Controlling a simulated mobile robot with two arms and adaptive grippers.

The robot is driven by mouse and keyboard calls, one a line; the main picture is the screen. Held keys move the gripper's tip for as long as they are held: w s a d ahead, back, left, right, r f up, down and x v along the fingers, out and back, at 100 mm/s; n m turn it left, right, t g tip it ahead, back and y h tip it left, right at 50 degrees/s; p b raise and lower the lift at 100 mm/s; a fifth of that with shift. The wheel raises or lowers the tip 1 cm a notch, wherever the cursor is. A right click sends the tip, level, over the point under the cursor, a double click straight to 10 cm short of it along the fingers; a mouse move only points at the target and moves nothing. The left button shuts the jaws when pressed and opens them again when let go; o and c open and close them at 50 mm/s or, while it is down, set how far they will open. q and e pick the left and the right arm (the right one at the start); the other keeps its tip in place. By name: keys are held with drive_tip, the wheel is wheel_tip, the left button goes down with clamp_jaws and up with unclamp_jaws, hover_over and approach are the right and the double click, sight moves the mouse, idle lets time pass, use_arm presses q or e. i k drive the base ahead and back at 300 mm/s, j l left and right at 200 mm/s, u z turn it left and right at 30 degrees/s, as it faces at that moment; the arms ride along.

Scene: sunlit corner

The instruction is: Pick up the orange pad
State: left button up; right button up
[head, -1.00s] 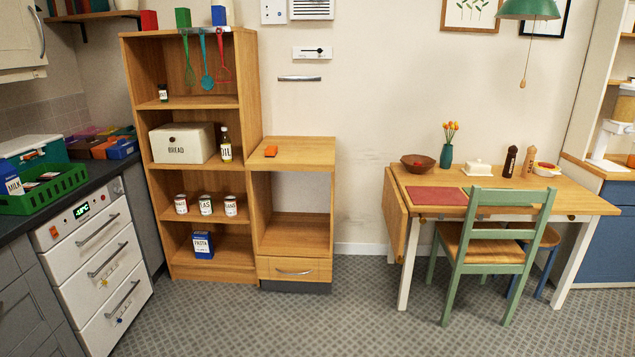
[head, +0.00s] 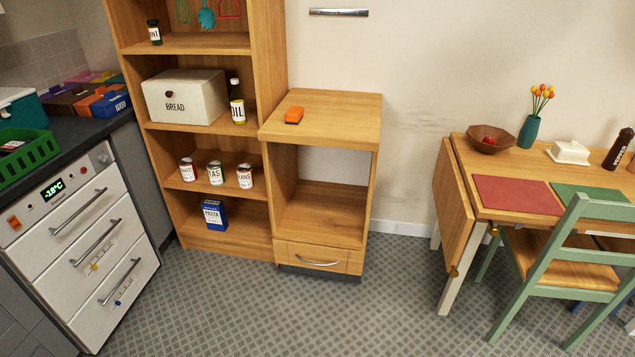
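The orange pad (head: 294,115) is a small orange block lying on top of the low wooden cabinet (head: 345,104), left of the middle of that top. Nothing covers it. Neither of my grippers shows in the head view.
A tall wooden shelf (head: 203,43) with a bread box (head: 187,97), an oil bottle (head: 237,104) and several cans adjoins the cabinet on the left. A white drawer unit (head: 84,240) stands at left. A table (head: 476,148) and green chair (head: 560,266) stand at right. The floor in front is clear.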

sight(294, 116)
drive_tip(key=i+j+z, duration=0.1)
drive_tip(key=z, duration=0.3)
drive_tip(key=i+j+z, duration=0.15)
drive_tip(key=z, duration=0.25)
drive_tip(key=i+j+z, duration=0.2)
drive_tip(key=z, duration=0.2)
drive_tip(key=i+j, duration=0.05)
